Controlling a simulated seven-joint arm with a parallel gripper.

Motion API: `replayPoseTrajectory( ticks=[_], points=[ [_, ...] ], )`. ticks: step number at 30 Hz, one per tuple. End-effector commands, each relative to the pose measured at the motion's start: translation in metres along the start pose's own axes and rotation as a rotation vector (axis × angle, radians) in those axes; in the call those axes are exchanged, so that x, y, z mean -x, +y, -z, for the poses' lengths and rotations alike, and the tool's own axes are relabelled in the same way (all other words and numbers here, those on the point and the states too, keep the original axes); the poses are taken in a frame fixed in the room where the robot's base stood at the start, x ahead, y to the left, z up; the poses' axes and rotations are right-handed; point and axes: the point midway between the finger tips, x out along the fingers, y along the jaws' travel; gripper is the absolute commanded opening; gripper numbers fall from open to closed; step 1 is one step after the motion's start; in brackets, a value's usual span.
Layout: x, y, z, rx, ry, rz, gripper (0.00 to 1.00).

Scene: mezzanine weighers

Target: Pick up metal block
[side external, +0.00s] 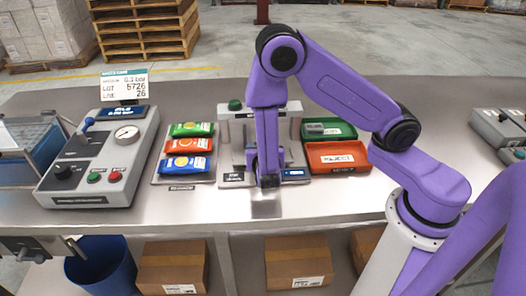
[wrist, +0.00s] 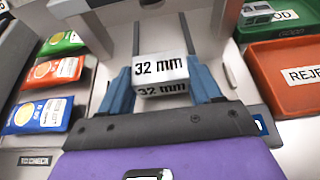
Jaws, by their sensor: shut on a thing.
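The metal block (wrist: 160,70) is a pale grey piece marked "32 mm" on its faces, seen in the wrist view. My gripper (wrist: 161,83) has its two blue fingers against the block's left and right sides and is shut on it. In the side view my purple gripper (side external: 268,178) points down in front of the grey weigher (side external: 236,133), low over its base. The block cannot be made out there; my gripper seems to hide it. I cannot tell whether the block touches the surface below.
Left of the weigher, green, orange and blue packets (side external: 185,163) lie on a tray. Right of it are a green GOOD bin (side external: 325,130) and a red REJECT bin (side external: 338,157). A control box (side external: 100,160) with a gauge stands further left. The table's front edge (side external: 300,222) is close.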

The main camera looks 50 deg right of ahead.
Motion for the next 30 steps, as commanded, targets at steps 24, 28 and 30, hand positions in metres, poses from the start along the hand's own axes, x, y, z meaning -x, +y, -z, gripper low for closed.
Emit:
replayPoseTrajectory(
  ticks=[24,28,30],
  points=[
    [0.076,-0.053,-0.062,-0.001,-0.002,-0.003,0.26],
    [0.086,-0.063,-0.064,-0.001,-0.001,-0.003,0.26],
    [0.092,-0.068,-0.066,-0.001,-0.001,-0.003,0.26]
  ],
)
